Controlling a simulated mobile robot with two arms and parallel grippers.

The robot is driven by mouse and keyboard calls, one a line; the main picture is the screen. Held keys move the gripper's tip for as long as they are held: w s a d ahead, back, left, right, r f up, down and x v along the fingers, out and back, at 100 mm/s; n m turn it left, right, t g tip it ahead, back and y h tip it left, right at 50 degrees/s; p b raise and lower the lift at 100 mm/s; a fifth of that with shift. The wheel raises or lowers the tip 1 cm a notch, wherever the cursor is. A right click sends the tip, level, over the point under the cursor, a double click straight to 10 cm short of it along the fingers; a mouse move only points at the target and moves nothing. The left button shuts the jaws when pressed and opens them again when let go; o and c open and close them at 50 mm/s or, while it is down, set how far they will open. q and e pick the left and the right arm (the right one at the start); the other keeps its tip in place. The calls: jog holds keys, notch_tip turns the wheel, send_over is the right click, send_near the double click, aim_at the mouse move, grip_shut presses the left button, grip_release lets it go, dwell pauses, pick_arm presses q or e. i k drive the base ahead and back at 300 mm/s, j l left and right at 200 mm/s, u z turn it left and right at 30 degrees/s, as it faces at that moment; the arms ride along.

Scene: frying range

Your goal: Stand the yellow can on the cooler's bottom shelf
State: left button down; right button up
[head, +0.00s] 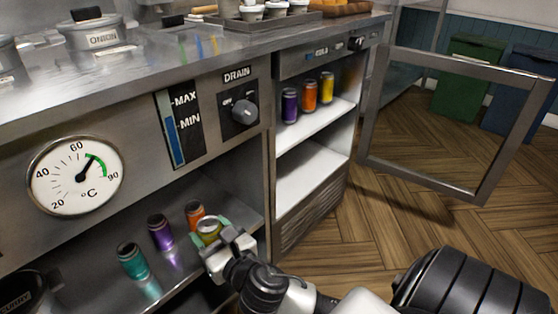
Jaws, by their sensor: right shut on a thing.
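I cannot tell whether the can touches the shelf. The cooler (313,141) is right of it, with its glass door (458,128) swung open. Its bottom shelf (308,178) is bare where it shows. The upper shelf (312,126) holds a purple can (289,106), an orange can (310,96) and a yellow can (327,87). My left gripper is not in view.
An orange can (194,213), a purple can (160,233) and a teal can (132,261) stand on the metal shelf (185,262) beside the held can. A cabinet side wall separates this shelf from the cooler. Wooden floor (400,222) lies clear before the cooler.

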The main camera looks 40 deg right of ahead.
aim_at(301, 162)
jog(key=l, duration=2.15)
jog(key=i+l, duration=0.15)
jog(key=l, duration=0.2)
jog(key=i+l, duration=0.15)
jog(key=l, duration=0.2)
jog(key=i+l+u, duration=0.1)
jog(key=l, duration=0.25)
jog(key=i, duration=0.05)
